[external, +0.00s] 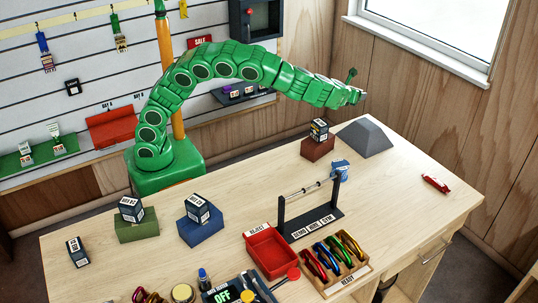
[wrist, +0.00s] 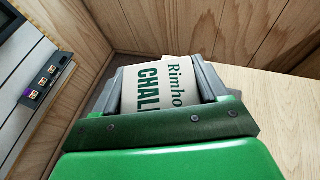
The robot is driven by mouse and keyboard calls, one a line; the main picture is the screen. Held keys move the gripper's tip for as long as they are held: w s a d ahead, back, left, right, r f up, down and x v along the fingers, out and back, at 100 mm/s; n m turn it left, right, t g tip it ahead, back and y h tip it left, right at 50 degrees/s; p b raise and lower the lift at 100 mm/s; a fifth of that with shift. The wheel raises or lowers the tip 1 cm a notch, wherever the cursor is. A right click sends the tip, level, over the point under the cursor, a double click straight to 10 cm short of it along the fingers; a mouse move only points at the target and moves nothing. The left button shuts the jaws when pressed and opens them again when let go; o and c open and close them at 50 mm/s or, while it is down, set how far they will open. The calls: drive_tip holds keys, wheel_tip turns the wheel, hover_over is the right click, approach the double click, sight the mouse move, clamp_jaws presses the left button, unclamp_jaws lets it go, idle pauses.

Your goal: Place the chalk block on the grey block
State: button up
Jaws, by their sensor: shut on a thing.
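The chalk block (wrist: 165,88), pale with green "Rimho" and "CHAL" lettering, sits between the two grey jaws of my gripper in the wrist view. Its far end and sides are hidden. In the external view my gripper (external: 358,95) is raised above the back right of the table, and the chalk block cannot be made out clearly there.
A red-brown block (external: 317,150) with a dark box (external: 319,130) on it stands just left of the grey block.

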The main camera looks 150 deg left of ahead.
drive_tip(key=w+a+f, duration=0.2)
drive_tip(key=a, duration=0.1)
hover_over(369, 121)
drive_tip(key=shift+w+d+f, duration=0.1)
drive_tip(key=shift+f, duration=1.25)
drive_tip(key=shift+d+f, duration=0.1)
drive_tip(key=shift+f, duration=2.85)
drive_tip(key=shift+f, duration=0.1)
drive_tip(key=o, duration=1.1)
drive_tip(key=shift+c, duration=0.2)
